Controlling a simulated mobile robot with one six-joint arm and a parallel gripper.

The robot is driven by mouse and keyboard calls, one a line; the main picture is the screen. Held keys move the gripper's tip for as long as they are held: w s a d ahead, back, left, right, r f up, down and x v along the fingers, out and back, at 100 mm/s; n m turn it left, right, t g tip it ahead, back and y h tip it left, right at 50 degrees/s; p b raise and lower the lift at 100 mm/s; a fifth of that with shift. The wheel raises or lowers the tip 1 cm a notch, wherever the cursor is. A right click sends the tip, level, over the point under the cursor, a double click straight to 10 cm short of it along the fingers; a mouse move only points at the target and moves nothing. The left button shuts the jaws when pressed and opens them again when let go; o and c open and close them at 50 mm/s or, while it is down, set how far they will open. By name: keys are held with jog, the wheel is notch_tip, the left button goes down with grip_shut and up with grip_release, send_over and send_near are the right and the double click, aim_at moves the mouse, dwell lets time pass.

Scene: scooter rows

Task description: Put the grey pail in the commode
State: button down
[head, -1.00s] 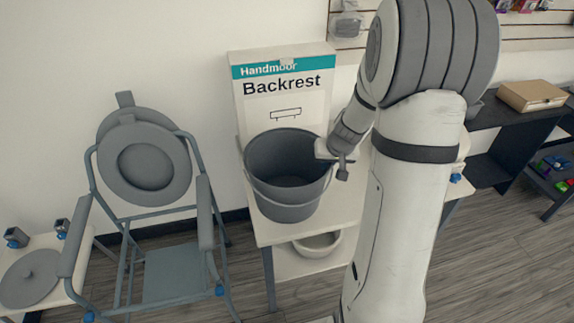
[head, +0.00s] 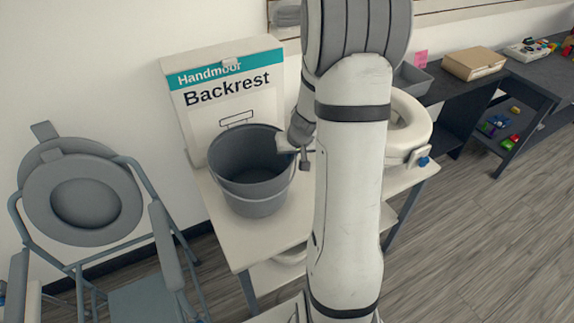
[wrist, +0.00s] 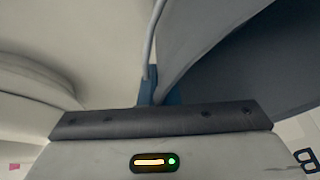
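The grey pail (head: 252,195) stands upright in front of the Backrest box on the white table; I see no clear gap under it. My gripper (head: 291,150) is at the right side of its rim. In the wrist view the pail's wall (wrist: 215,35) runs down between the blue fingertips (wrist: 158,92), which are close together on the rim; the gripper looks shut on it. The commode (head: 128,225) stands on the floor at the left, its grey ring-shaped seat (head: 45,200) raised. The commode's lower part is cut off by the picture's edge.
The Backrest box (head: 195,110) stands behind the pail. A white raised toilet seat (head: 418,125) is on the table right of my arm. A dark shelf unit (head: 490,95) with a cardboard box (head: 474,62) is farther right. Wooden floor (head: 480,240) is clear at the right.

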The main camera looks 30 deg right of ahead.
jog(key=shift+f+b, duration=0.45)
jog(key=shift+f, duration=0.95)
jog(key=shift+f, duration=0.2)
jog(key=c, duration=1.7)
grip_release()
jog(key=shift+r, duration=0.15)
